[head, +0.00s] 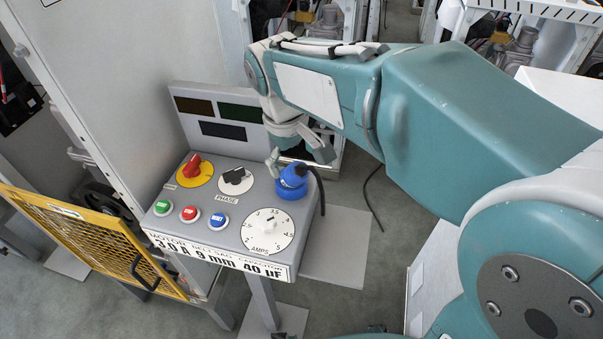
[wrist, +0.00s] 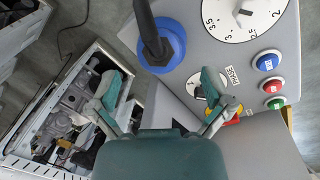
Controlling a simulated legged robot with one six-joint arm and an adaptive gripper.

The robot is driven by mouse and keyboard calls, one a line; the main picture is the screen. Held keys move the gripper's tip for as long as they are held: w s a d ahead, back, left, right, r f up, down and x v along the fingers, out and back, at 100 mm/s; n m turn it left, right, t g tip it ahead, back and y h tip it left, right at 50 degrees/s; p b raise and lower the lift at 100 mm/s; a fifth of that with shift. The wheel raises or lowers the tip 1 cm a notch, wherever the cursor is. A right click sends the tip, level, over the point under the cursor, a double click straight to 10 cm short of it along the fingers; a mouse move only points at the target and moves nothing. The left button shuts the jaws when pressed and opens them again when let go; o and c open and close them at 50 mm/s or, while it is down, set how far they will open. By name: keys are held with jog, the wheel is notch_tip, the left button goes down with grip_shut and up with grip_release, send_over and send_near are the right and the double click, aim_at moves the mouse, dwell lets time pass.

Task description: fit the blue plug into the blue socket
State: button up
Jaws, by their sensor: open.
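The blue plug (head: 293,176) is at the upper right of the grey control panel, with a dark cable running from it over the right edge. A wider blue ring, apparently the blue socket (head: 289,192), is under it. The plug looks seated there, but I cannot tell how fully. The wrist view shows the blue ring (wrist: 176,42) with the dark cable end above it. My gripper (head: 298,156) is open just behind and above the plug. In the wrist view its spread, empty fingers (wrist: 161,98) are apart from the plug, below it in the picture.
The panel (head: 222,218) carries a red rotary switch (head: 193,168), a black phase switch (head: 236,177), a white amps dial (head: 267,231) and green, red and blue buttons. A display board (head: 220,118) stands behind it. A yellow mesh guard (head: 85,245) is at left.

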aim_at(294, 162)
notch_tip(294, 162, down, 4)
jog(key=shift+w+d+r, duration=0.15)
jog(key=shift+d, duration=0.15)
jog(key=c, duration=1.3)
